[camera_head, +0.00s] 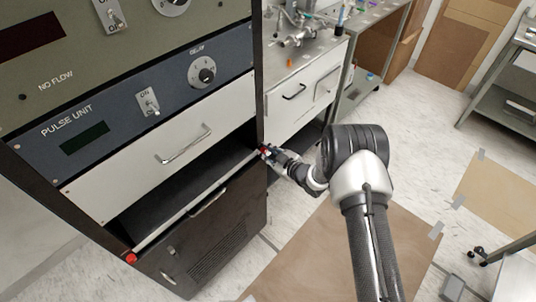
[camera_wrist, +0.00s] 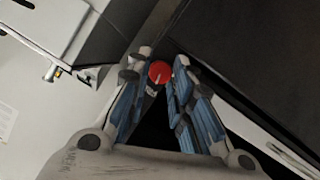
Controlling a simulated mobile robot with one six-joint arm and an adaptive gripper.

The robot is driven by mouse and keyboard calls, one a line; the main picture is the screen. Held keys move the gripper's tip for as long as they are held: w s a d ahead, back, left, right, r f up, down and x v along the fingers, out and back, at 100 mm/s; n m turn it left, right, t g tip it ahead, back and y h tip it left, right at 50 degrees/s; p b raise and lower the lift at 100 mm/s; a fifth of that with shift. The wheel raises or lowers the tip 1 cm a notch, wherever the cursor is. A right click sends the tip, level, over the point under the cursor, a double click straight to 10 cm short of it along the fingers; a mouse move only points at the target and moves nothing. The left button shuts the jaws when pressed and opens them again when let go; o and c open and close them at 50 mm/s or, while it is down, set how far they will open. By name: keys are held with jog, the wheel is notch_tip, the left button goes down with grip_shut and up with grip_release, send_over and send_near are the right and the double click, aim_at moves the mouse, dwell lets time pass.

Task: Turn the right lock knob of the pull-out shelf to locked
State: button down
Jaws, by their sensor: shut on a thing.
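The pull-out shelf (camera_head: 180,190) is a dark flat surface with a pale front edge, under a white drawer in the rack. Its right lock knob (camera_wrist: 160,72) is red with a pale pointer line and sits between my fingertips in the wrist view. My gripper (camera_head: 267,153) is at the shelf's right front corner, shut on this knob. In the head view the fingers partly cover the knob. A small label shows just below the knob in the wrist view; its text is too small to read. The left lock knob (camera_head: 131,258), also red, is at the shelf's left front corner.
The white drawer (camera_head: 165,150) with a metal handle is above the shelf. A dark vented cabinet front (camera_head: 220,245) is below. A metal bench (camera_head: 300,75) with drawers stands close behind my gripper. Open floor with brown sheets (camera_head: 315,250) lies to the right.

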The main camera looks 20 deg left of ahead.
jog(key=n+t+b, duration=0.1)
jog(key=n, duration=0.2)
jog(key=n+t+b, duration=0.1)
jog(key=n+t, duration=0.1)
jog(key=n, duration=0.1)
jog(key=f+n+t+b, duration=0.1)
jog(key=n+t, duration=0.1)
jog(key=shift+s+a+n+b, duration=0.1)
jog(key=shift+s+n+b, duration=0.2)
jog(key=shift+n+b, duration=0.1)
jog(key=shift+n+t+y, duration=0.5)
jog(key=shift+n+y, duration=0.2)
jog(key=shift+n, duration=1.2)
jog(key=c, duration=1.4)
grip_release()
jog(key=shift+f, duration=0.1)
